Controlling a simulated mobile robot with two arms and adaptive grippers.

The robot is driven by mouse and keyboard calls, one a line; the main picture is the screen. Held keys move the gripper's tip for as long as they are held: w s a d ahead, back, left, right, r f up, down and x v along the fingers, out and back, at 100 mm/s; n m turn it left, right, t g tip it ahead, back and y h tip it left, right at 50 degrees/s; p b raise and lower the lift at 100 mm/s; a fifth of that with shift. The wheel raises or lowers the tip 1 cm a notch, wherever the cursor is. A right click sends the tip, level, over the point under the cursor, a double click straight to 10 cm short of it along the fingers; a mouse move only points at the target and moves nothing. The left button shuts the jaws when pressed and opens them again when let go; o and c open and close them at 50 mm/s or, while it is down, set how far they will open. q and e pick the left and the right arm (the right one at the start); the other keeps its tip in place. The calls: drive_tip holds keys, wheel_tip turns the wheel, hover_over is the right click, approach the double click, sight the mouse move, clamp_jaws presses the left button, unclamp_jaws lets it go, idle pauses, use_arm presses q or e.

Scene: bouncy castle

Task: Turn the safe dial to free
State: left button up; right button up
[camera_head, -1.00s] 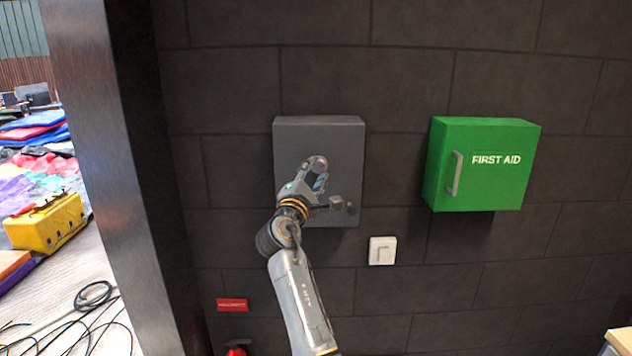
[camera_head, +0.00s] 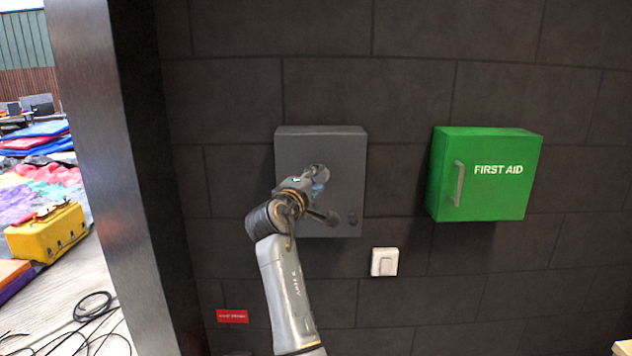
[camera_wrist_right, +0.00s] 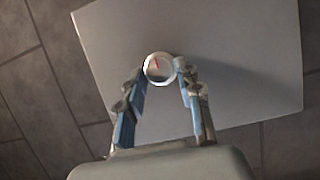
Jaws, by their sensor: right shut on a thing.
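A small round white dial (camera_wrist_right: 157,68) with a red mark stands out from that front. My right gripper (camera_wrist_right: 160,71) is shut on the dial, one finger on each side of it. In the head view my right gripper (camera_head: 317,182) is against the safe's front and hides the dial. My left gripper is not in view.
A green first aid box (camera_head: 487,190) hangs to the right of the safe. A white switch (camera_head: 384,262) sits below, and a red sign (camera_head: 232,316) lower left. A grey post (camera_head: 110,180) stands at the left.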

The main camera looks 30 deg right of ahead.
idle(0.3)
drive_tip(key=o, duration=1.2)
drive_tip(key=v, duration=0.7)
drive_tip(key=shift+a, duration=0.15)
drive_tip(key=shift+s, duration=0.1)
